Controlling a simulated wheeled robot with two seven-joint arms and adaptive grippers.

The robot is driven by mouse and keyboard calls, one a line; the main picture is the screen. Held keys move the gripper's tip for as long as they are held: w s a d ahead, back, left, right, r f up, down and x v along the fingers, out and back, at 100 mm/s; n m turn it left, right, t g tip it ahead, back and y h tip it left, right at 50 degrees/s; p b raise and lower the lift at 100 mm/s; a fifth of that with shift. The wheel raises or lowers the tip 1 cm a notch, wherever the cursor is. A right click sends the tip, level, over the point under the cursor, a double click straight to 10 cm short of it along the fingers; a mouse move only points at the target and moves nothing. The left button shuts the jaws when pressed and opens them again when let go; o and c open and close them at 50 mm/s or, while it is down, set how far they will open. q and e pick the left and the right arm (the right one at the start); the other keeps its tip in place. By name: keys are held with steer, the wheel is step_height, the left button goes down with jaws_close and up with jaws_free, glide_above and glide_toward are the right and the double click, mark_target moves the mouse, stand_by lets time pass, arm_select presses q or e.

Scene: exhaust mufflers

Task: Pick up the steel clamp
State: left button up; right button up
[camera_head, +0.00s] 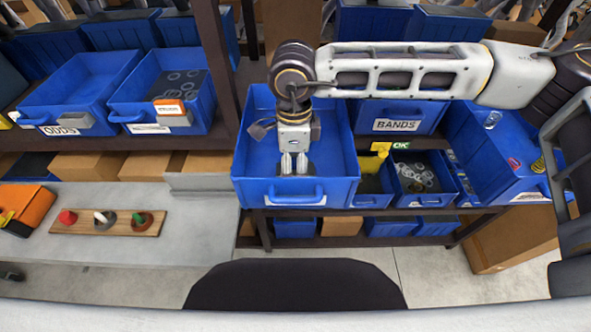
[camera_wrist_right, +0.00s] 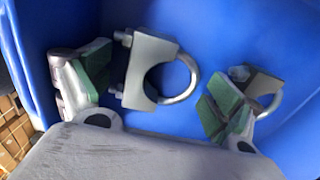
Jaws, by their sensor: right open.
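My right gripper (camera_head: 293,168) points down into a large blue bin (camera_head: 340,168), with its fingers apart. In the right wrist view the gripper (camera_wrist_right: 157,92) shows its two green-padded fingers, one at each side. A steel clamp (camera_wrist_right: 150,72), a pale saddle block with a U-shaped bolt, lies on the blue bin floor between and beyond the fingers. I cannot tell whether a finger touches it. A second similar clamp (camera_wrist_right: 268,82) lies behind the right finger and is partly hidden. In the head view, the arm and gripper obscure the clamps. My left gripper is not in view.
Walls of the blue bin surround the gripper. Smaller bins (camera_head: 414,184) stand to its right, and a bin labelled BANDS (camera_head: 397,125) is behind. A dark shelf post (camera_head: 217,75) rises at left. A grey bench (camera_head: 200,225) holds a wooden board (camera_head: 75,221).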

mark_target(294, 164)
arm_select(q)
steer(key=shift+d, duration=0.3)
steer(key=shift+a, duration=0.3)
arm_select(e)
steer(key=c, duration=0.9)
steer(key=shift+r, duration=0.8)
step_height(294, 164, up, 7)
steer(key=shift+f+b, duration=0.1)
steer(key=shift+b, duration=0.65)
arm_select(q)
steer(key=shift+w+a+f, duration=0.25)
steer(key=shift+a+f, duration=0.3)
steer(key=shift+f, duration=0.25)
arm_select(e)
steer(key=shift+r, duration=0.85)
